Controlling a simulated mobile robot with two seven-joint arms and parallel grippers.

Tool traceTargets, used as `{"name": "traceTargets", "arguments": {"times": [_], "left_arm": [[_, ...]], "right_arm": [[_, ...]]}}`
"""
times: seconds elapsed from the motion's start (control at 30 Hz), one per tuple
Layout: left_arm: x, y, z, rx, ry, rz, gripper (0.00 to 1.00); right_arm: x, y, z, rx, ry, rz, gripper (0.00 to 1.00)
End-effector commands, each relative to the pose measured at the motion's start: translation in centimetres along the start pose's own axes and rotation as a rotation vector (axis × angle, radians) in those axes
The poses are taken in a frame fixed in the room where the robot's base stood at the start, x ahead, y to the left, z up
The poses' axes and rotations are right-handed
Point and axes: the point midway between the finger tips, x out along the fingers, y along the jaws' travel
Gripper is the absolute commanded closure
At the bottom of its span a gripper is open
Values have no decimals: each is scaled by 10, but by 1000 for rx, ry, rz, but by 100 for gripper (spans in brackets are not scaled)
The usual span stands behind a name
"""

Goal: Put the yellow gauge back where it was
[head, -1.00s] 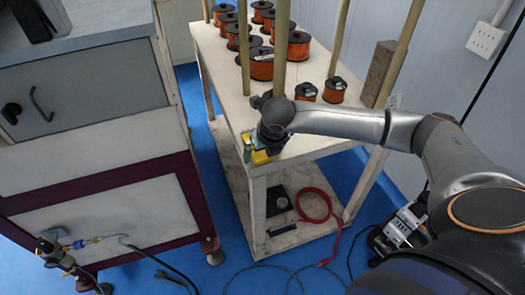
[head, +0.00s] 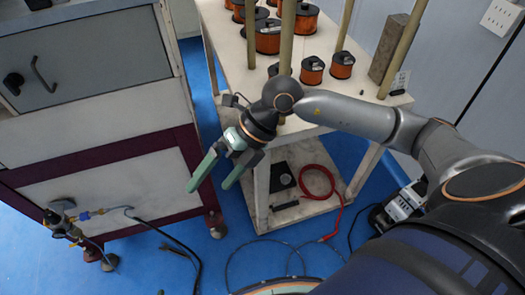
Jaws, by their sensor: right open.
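My right gripper (head: 211,188) is open, its two green fingers apart with nothing seen between them. It hangs off the front left corner of the white table (head: 226,62), above the gap beside the grey and maroon cabinet. The yellow gauge does not show now; my right wrist and forearm cover part of the table's front edge, so I cannot tell whether it lies behind them. My left gripper is not in view.
Orange wire spools (head: 312,70) and upright tan posts (head: 287,35) stand on the table. A grey block (head: 389,55) is at its right. A red cable (head: 318,181) lies on the lower shelf. The cabinet (head: 90,80) is close on the left.

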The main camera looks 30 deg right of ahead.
Motion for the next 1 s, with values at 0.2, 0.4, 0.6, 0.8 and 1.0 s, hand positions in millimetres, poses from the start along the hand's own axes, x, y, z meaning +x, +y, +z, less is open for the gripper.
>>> {"name": "traceTargets", "arguments": {"times": [0.2,0.4,0.6,0.8,1.0], "left_arm": [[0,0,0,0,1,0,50],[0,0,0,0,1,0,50],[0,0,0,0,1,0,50],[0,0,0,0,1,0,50],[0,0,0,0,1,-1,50]], "right_arm": [[11,114,-14,340,37,823,0],[-5,71,47,978,-230,1273,0],[53,-88,31,1801,-570,1242,0],[114,-176,-56,2320,-694,976,0],[134,-195,-94,2479,-704,857,0]]}}
